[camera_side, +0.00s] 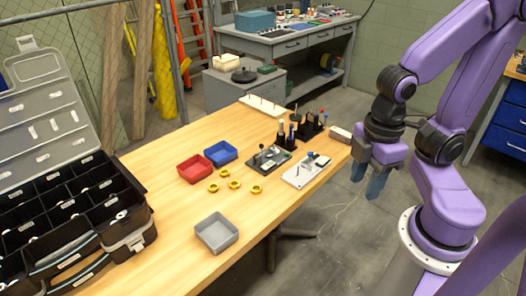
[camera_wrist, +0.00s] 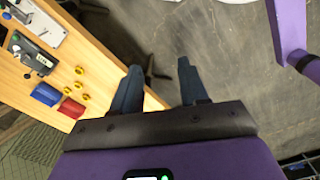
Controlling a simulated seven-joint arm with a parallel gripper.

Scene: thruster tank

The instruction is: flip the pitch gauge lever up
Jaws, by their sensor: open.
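A dark panel (camera_side: 268,162) with a small upright lever (camera_side: 261,152) lies on the wooden table. A white panel (camera_side: 306,171) with small raised parts lies to its right, near the table edge. I cannot tell which panel is the pitch gauge, and its lever position is too small to read. In the wrist view the dark panel (camera_wrist: 33,54) and the white panel (camera_wrist: 38,20) show at the upper left. My gripper (camera_side: 367,178) is open and empty, its fingers pointing down beyond the table's right edge.
Red (camera_side: 194,168), blue (camera_side: 221,153) and grey (camera_side: 216,232) trays and several yellow rings (camera_side: 234,184) lie on the table (camera_side: 170,220). Black holders with upright tools (camera_side: 308,128) stand behind the panels. A large open black case (camera_side: 70,215) fills the left end.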

